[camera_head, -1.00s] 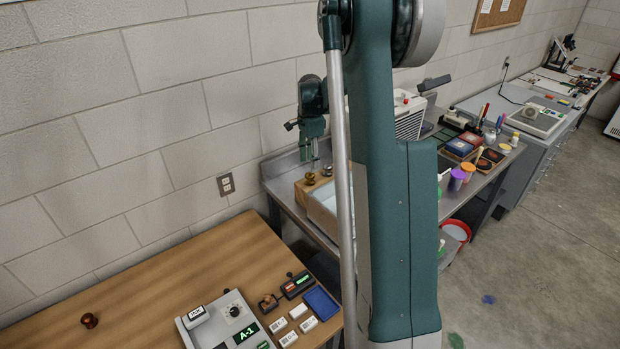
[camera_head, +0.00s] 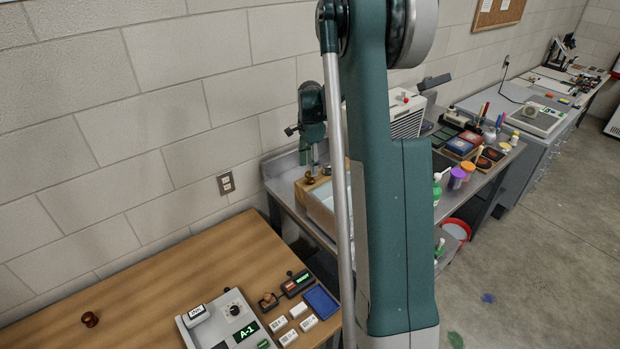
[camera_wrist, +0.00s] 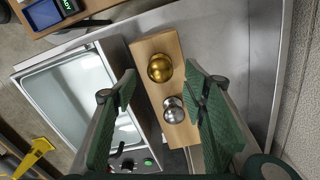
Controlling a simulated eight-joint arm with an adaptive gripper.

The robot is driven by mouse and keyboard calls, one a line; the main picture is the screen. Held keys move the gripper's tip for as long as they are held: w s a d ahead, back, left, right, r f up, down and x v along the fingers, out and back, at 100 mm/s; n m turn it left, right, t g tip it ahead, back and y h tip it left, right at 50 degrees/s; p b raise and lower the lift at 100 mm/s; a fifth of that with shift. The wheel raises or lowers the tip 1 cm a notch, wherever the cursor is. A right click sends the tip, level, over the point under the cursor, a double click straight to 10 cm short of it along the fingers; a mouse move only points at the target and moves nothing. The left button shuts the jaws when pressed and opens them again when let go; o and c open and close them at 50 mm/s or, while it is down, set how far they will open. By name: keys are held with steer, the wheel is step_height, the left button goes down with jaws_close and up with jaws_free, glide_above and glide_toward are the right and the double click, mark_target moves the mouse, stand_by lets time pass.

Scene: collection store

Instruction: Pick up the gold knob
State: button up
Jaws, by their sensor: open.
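The gold knob (camera_wrist: 160,68) is a round, shiny knob on a wooden block (camera_wrist: 150,46) in the wrist view. A silver knob (camera_wrist: 173,108) sits beside it on the same block, nearer to my gripper. My gripper (camera_wrist: 160,82) is open, with its green fingers on either side of the block and nothing held between them. The gold knob lies between and slightly beyond the fingertips; the height gap cannot be told. In the head view, my gripper (camera_head: 314,165) hangs over the block, and a knob (camera_head: 309,177) shows just below it. My arm hides part of the bench there.
A white-framed tank or basin (camera_wrist: 58,64) with a glassy top stands left of the block. The block rests on a grey metal bench (camera_wrist: 215,40) by the wall. A wooden table (camera_head: 180,275) with a grey device (camera_head: 232,322) and small boxes is in the foreground.

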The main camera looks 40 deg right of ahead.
mark_target(310, 177)
steer(key=shift+f, duration=0.1)
steer(key=shift+f, duration=2.5)
steer(key=shift+c, duration=0.2)
steer(key=c, duration=1.1)
